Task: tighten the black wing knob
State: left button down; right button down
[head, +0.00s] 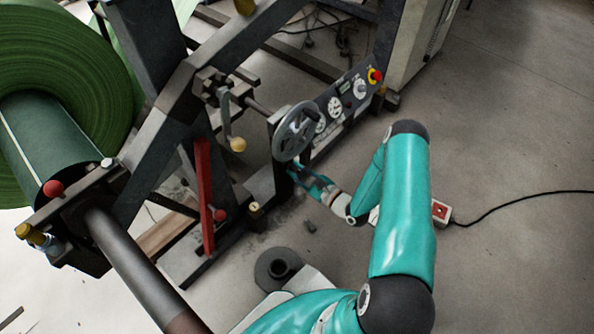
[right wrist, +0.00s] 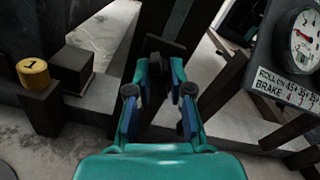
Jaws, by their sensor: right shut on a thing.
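My right gripper (head: 297,172) reaches in below the handwheel, at the dark post of the machine. In the right wrist view the two fingers of the right gripper (right wrist: 160,78) are closed in on the black wing knob (right wrist: 165,50), whose dark top shows between and just beyond the fingertips. The lower part of the knob is hidden between the fingers. In the head view the knob is too small and dark to make out beside the gripper. My left gripper is not in view.
The grey handwheel (head: 295,131) stands just above the right gripper. A control panel (head: 345,103) with gauges and a red button is to its right. A yellow cap marked 1 (right wrist: 32,73) sits left of the gripper. A red bar (head: 204,195) stands further left. Open floor lies to the right.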

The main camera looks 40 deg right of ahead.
jog(key=c, duration=1.1)
grip_release()
jog(key=s, duration=1.2)
jog(key=shift+d, duration=0.45)
jog(key=shift+f, duration=0.1)
